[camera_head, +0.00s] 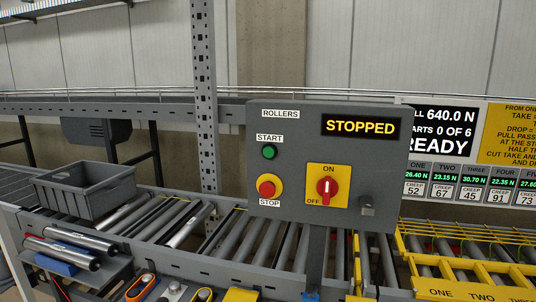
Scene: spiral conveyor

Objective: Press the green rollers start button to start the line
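The grey control box (225,140) stands in the middle of the view on a post in front of the roller conveyor. Its green start button (269,151) sits at the upper left of the panel under a START label. A red stop button (267,187) on a yellow ring is below it. A red rotary switch (327,187) on a yellow plate is to the right, its handle upright toward ON. The display (360,127) reads STOPPED. My gripper is not in this view, and nothing covers the green button.
The roller conveyor (285,246) runs behind and below the box. A grey crate (85,192) sits on it at the left. Loose rollers (62,254) lie in front. Yellow racks (470,275) and a READY board (440,130) are at the right. Space before the panel looks clear.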

